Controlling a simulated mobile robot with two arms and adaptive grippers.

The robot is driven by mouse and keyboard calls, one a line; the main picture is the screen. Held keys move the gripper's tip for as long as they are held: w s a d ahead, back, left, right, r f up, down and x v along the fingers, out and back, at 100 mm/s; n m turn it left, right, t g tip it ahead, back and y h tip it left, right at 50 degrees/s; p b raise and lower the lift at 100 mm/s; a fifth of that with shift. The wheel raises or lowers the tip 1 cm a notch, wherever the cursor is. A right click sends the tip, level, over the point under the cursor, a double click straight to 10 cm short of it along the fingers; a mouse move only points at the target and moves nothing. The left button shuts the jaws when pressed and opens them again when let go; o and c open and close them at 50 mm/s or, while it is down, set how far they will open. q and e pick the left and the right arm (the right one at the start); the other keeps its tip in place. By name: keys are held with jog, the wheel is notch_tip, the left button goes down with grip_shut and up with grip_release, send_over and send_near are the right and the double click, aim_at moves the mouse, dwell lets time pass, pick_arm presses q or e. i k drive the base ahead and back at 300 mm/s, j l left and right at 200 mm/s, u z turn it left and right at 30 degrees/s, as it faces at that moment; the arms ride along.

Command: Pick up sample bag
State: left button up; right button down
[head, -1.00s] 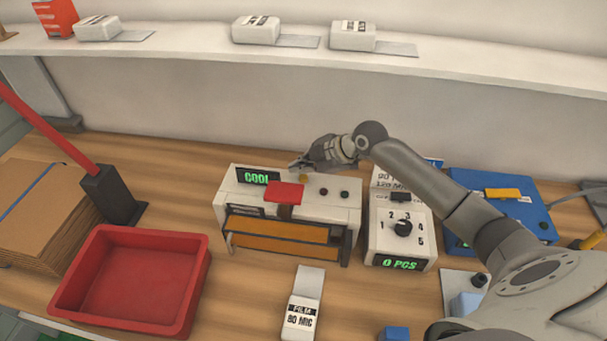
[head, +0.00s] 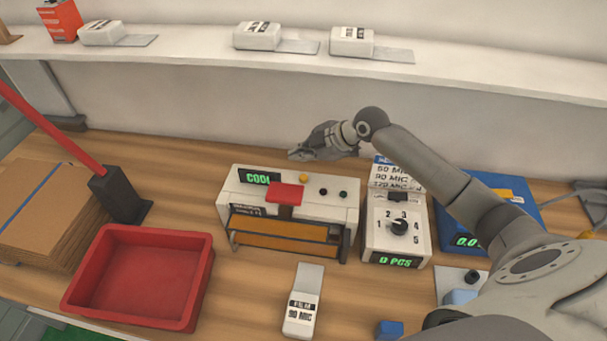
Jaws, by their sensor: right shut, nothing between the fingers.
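A white sample bag (head: 302,301) with a grey flap, its label reading FILM and what looks like 90 MIC, lies on the wooden table in front of the sealer (head: 245,200). The sealer is a white box with a green COOL display, a red handle and orange bars. My right gripper (head: 294,155) is shut and empty. It hangs above and behind the sealer's back edge, away from the bag. My left gripper is not in view.
A red tray (head: 75,300) and stacked cardboard (head: 45,215) stand at left. A dial box (head: 397,230) reading 0 PCS and a blue scale (head: 530,215) stand right of the sealer. Similar white packs (head: 351,42) lie on the shelf. A small blue block (head: 390,330) sits at the front.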

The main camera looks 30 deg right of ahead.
aim_at(301, 312)
jog(key=k, duration=2)
